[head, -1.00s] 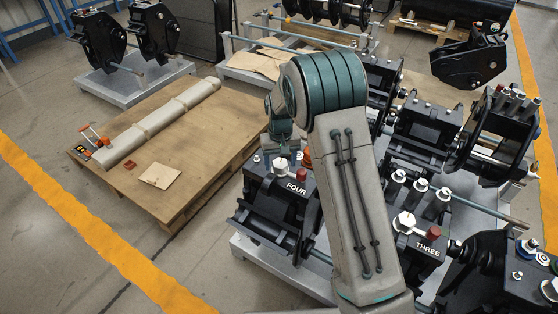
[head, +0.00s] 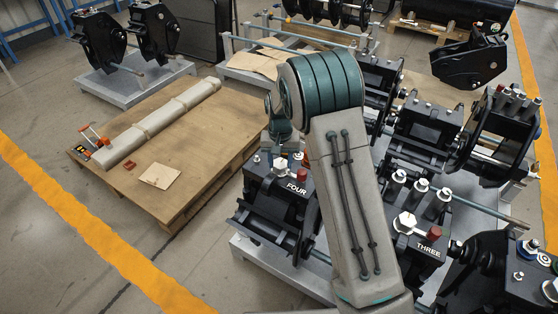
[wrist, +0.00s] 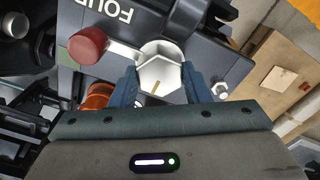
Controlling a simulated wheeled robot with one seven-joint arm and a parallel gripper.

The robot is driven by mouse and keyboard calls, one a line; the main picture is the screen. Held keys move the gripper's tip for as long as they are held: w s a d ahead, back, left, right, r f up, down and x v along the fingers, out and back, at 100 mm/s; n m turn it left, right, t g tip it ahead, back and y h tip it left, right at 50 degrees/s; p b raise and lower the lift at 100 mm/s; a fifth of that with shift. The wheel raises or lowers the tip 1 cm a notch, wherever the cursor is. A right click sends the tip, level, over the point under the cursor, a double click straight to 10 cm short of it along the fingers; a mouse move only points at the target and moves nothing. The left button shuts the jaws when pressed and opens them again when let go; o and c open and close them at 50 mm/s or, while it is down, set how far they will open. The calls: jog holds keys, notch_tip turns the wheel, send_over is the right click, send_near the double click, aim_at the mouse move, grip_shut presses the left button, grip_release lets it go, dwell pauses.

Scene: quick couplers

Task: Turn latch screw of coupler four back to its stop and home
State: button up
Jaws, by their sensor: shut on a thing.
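Coupler four (head: 268,205) is a black block with a white FOUR label, left of my arm in the head view. A pale bar runs from beside the head to a dark red knob (wrist: 88,46). My gripper (wrist: 161,90) is shut on the screw head, with one blue finger on each side.
An orange cap (wrist: 97,96) sits close to the left finger in the wrist view. Coupler three (head: 425,250), with its own white hex head and red knob, stands right of my arm. A wooden pallet (head: 190,160) lies to the left, and open floor lies in front of it.

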aim_at(281, 163)
jog(key=shift+r, duration=0.1)
jog(key=o, duration=1)
jog(key=shift+c, duration=0.2)
notch_tip(281, 163, up, 14)
jog(key=s+d+r+t+p, duration=0.1)
jog(key=s+d+r, duration=0.3)
jog(key=s, duration=0.3)
jog(key=s+d+r+t+p, duration=0.1)
jog(key=s+d+r, duration=0.35)
jog(key=s, duration=0.35)
jog(key=s+d+p, duration=0.1)
jog(key=s+d, duration=0.2)
jog(key=s, duration=1.2)
jog(key=shift+s+d+f+n+t, duration=0.2)
jog(key=shift+d+f+n+t, duration=0.1)
jog(key=shift+f+t, duration=0.1)
